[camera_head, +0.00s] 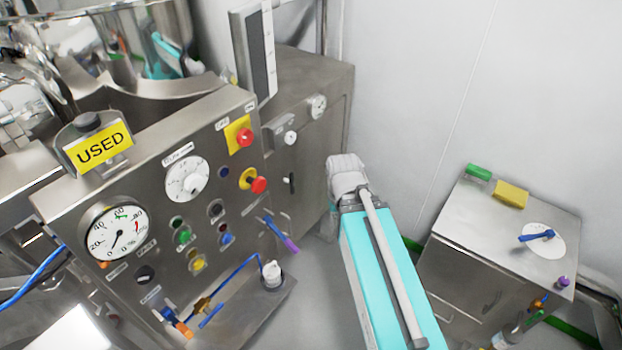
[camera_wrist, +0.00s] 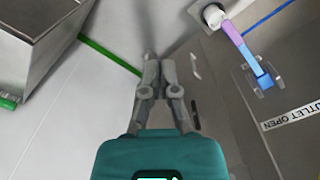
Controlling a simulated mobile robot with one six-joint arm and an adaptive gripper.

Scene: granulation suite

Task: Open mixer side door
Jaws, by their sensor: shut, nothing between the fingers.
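The mixer's steel side cabinet (camera_head: 310,125) stands behind the control panel in the head view. Its side door shows a small dark handle (camera_head: 289,183), and the door looks shut. In the wrist view a dark slot-like handle (camera_wrist: 196,115) lies on the steel face to the right of my fingers. My gripper (camera_wrist: 160,62) is shut and empty, with its fingers pointing away from the camera beside that face. I cannot tell whether they touch it. In the head view my teal arm reaches toward the cabinet and hides the gripper's fingers.
The control panel (camera_head: 150,200) carries a gauge, buttons and a yellow USED sign (camera_head: 100,148). A purple and blue lever (camera_wrist: 245,55) sticks out right of my gripper. A steel box (camera_head: 500,235) stands at the right by the white wall. Some floor is free between.

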